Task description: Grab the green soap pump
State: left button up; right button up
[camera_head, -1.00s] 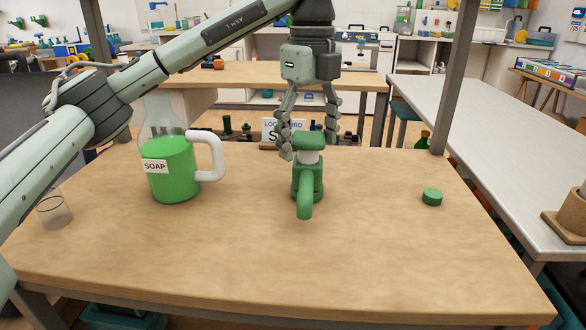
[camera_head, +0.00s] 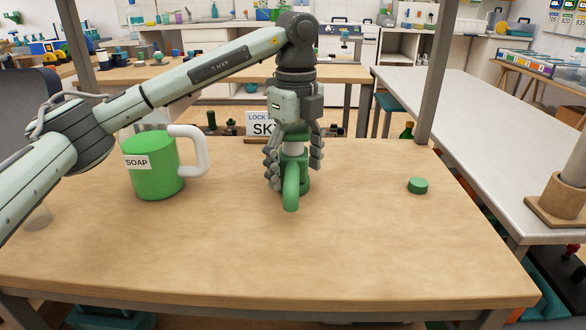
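The green soap pump (camera_head: 291,192) stands upright on the wooden table, its curved spout toward me and a white collar near its top. My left gripper (camera_head: 294,175) points straight down over it, with one finger on each side of the pump. The fingers look spread, about as wide as the pump's body; I cannot tell whether they touch it. The pump's top is hidden behind the gripper's palm. My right gripper is not in view.
A clear cup (camera_head: 38,219) is partly hidden at far left. A green cap (camera_head: 418,186) lies to the right. The table's front (camera_head: 270,265) is clear.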

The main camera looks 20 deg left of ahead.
pick_arm(q)
jog(key=c, duration=1.4)
jog(key=shift+o, duration=0.2)
jog(key=shift+r, duration=0.15)
